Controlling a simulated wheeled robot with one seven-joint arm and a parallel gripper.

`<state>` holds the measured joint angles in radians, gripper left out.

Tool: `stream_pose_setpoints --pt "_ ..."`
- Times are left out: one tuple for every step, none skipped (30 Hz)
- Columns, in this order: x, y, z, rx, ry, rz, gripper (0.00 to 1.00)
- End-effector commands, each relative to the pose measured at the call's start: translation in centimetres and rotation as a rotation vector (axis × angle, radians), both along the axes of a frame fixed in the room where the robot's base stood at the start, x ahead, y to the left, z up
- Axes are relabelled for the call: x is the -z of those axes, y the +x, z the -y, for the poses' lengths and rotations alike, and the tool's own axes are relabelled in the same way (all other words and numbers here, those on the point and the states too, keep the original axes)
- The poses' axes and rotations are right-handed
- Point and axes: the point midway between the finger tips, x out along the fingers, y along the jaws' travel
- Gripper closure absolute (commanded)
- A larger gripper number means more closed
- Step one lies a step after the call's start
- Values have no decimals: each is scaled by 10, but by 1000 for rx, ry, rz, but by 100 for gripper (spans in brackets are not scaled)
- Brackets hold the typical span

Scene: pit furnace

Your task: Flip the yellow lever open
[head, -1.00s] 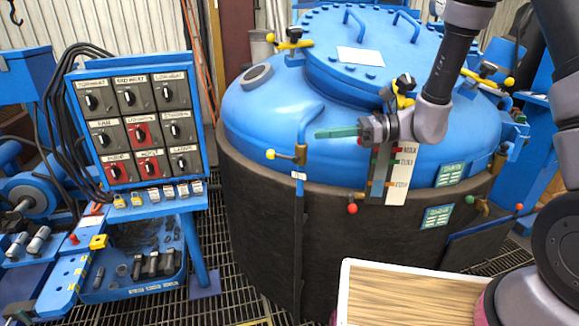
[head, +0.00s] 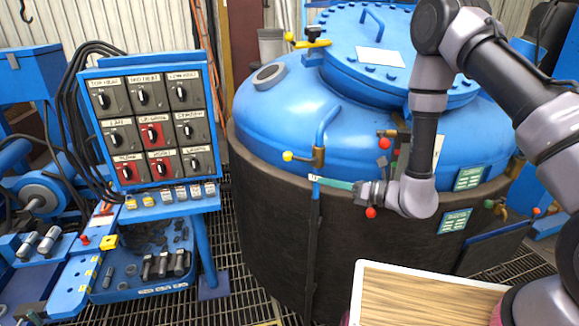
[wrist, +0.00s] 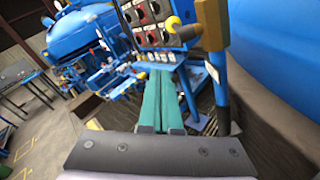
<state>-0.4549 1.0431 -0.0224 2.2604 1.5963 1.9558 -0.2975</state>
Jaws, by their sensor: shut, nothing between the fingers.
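A lever with a yellow knob (head: 288,156) sticks out to the left from a brass valve (head: 318,156) at the foot of a bent blue pipe on the tank's side. The yellow knob also shows in the wrist view (wrist: 173,22), at upper middle, with its brass arm running right. My gripper (head: 316,179) has long green fingers, pressed together with nothing between them. In the head view its tips appear just below the valve. In the wrist view the fingertips (wrist: 160,74) lie below the knob in the picture. I cannot tell whether they touch anything.
The large blue tank (head: 275,115) sits in a dark round casing. A control panel (head: 152,120) with knobs stands to the left. Red-knobbed valves (head: 384,143) are near my wrist. A wooden-topped surface (head: 425,298) is in front. Grating floor lies between panel and tank.

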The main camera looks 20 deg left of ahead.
Motion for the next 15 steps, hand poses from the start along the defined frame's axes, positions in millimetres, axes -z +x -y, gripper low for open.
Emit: stream_pose_setpoints --pt "10 0 1 17 -4 -16 100" --pt "14 0 1 26 -6 -22 100" --pt "18 0 2 36 -7 -28 100" --pt "20 0 2 42 -8 -31 100" --pt "22 1 3 46 -9 -34 100" --pt "23 1 3 52 -8 -36 100" --pt "24 1 3 54 -9 -38 100" --pt "24 1 3 55 -10 -38 100" --pt "24 1 3 55 -9 -37 100" --pt "24 1 3 55 -9 -37 100" --pt "24 1 3 55 -9 -37 100" --pt "24 1 3 54 -8 -37 100" --pt "24 1 3 54 -8 -37 100" --pt "24 1 3 54 -9 -38 100" --pt "24 1 3 54 -9 -37 100"
